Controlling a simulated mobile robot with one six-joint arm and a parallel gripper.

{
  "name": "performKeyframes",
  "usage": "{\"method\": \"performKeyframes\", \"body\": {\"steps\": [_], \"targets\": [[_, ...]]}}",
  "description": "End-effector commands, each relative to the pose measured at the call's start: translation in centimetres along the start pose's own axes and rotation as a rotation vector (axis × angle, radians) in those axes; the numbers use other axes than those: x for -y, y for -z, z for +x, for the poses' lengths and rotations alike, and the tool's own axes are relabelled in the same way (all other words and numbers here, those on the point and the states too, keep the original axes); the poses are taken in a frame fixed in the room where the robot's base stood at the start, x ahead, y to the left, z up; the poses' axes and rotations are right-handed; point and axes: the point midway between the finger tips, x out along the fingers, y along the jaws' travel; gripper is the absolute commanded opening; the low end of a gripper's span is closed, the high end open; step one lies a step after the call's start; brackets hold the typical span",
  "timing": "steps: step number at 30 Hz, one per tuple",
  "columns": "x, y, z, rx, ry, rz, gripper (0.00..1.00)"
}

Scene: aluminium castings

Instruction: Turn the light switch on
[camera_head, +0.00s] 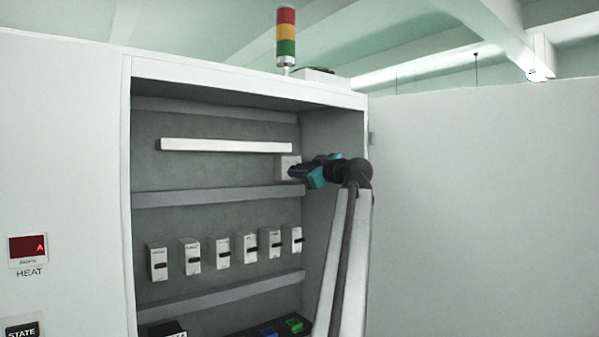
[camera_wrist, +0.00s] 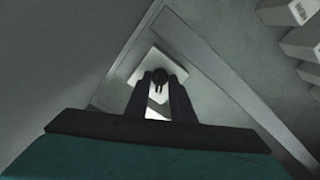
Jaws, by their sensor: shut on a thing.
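The light switch is a small white box (camera_head: 286,166) on the back wall of the open cabinet, at the right end of the upper bay. In the wrist view its white plate (camera_wrist: 144,68) lies straight ahead, partly hidden by my fingers. My gripper (camera_head: 293,170) reaches in from the right and is at the switch. In the wrist view my gripper (camera_wrist: 160,80) has its dark fingertips close together on a small dark lever at the plate's middle. The lever is mostly hidden, and I cannot tell its position.
A long white light bar (camera_head: 225,146) is left of the switch. Grey rails (camera_head: 215,196) cross the cabinet, with a row of white breakers (camera_head: 221,251) below. The cabinet's right side wall (camera_head: 335,130) is close to my arm. A red, yellow and green signal tower (camera_head: 286,32) stands on top.

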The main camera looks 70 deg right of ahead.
Motion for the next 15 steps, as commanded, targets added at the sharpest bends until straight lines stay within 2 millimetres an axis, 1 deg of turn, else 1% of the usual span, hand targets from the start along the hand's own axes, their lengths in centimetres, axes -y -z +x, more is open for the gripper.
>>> {"method": "performKeyframes", "body": {"steps": [8, 15], "targets": [[0.03, -0.06, 0.02, -0.001, -0.001, 0.057, 0.00], [0.05, -0.15, 0.05, -0.001, -0.001, 0.183, 0.00]]}}
